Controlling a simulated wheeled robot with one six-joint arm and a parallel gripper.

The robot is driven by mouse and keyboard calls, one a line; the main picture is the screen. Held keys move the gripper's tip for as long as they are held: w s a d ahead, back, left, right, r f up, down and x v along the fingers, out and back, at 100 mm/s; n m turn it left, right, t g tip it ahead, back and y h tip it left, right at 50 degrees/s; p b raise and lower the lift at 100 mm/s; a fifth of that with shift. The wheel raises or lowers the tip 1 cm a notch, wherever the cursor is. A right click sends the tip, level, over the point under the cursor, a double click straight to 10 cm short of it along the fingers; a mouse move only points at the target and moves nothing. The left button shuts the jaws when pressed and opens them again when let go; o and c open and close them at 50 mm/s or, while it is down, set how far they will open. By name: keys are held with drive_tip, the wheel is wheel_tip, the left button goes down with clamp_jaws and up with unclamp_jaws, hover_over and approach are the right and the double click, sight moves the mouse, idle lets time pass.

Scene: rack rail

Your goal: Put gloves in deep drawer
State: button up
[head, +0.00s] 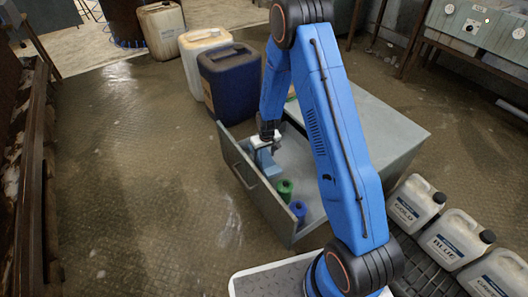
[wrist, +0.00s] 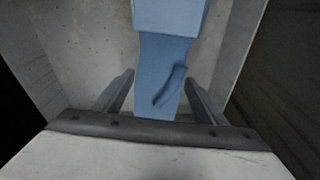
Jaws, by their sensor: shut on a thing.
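Light blue gloves (head: 265,163) hang in my gripper (head: 266,148), inside the open drawer's outline. In the wrist view the gloves (wrist: 164,55) run between the two fingers of my gripper (wrist: 160,82), which is shut on them. The deep grey drawer (head: 243,177) is pulled out of its cabinet, and its pale walls also show around the gloves in the wrist view (wrist: 85,45). I cannot tell whether the gloves touch the drawer's floor. My arm hides part of the cabinet and drawer.
A green spool (head: 284,190) and a blue one (head: 298,209) stand in the drawer's near end. The grey cabinet (head: 395,125) is behind my arm. A dark blue canister (head: 232,85) stands close behind the drawer. White labelled jugs (head: 455,238) line the right. Floor at left is clear.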

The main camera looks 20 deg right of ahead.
drive_tip(key=shift+f, duration=2.8)
drive_tip(key=o, duration=1.5)
drive_tip(key=shift+o, duration=0.2)
drive_tip(key=shift+r, duration=0.15)
wheel_tip(320, 180, up, 16)
